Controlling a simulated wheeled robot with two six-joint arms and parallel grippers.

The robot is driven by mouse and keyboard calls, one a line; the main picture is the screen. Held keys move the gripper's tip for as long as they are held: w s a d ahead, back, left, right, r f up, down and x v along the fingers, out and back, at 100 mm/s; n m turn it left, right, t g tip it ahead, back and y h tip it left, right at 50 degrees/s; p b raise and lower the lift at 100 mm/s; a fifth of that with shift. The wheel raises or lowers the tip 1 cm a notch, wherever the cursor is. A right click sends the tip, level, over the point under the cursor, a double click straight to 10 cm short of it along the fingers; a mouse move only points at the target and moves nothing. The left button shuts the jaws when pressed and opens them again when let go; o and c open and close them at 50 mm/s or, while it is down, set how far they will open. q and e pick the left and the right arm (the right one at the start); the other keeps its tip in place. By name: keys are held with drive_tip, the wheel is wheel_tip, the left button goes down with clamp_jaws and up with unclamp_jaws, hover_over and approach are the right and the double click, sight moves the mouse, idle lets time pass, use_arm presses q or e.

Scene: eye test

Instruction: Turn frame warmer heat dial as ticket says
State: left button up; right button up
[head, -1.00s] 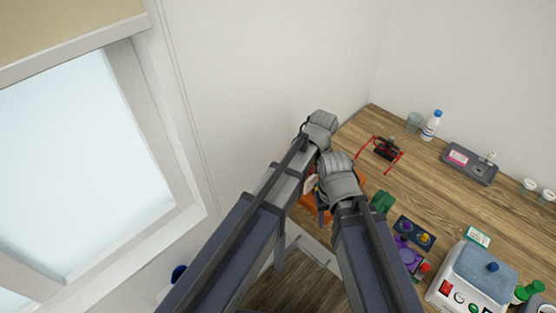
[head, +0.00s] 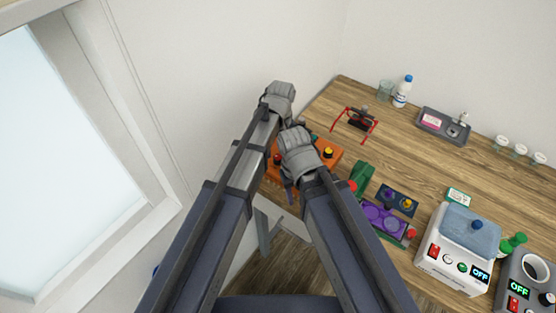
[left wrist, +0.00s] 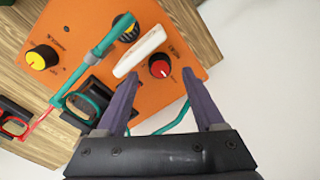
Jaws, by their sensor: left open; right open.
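A grey device (head: 513,272) with a round white-rimmed opening stands at the right edge, partly cut off; it looks like the frame warmer. Its display reads OFF, with a black dial (head: 547,299) beside it. A small green-and-white card (head: 458,196), perhaps the ticket, stands behind the white device; its writing is too small to read. My left gripper (left wrist: 162,75) is open and empty over an orange panel (left wrist: 150,100), its fingers either side of a red knob (left wrist: 159,68); contact is unclear. My right gripper (head: 288,186) is by the table's left end, fingers mostly hidden.
A white device (head: 450,265) with a blue-grey lid also reads OFF. A purple tray (head: 383,219) and a dark knob panel (head: 397,200) lie left of it. Red spectacles (head: 358,122), a bottle (head: 402,92) and a grey tray (head: 443,127) stand behind. The table's middle is clear.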

sight(278, 157)
use_arm(q)
wheel_tip(278, 157, down, 3)
drive_tip(key=shift+f+b, duration=0.1)
drive_tip(key=shift+b, duration=1)
use_arm(e)
wheel_tip(278, 157, down, 3)
drive_tip(key=shift+f, duration=0.1)
use_arm(q)
clamp_jaws()
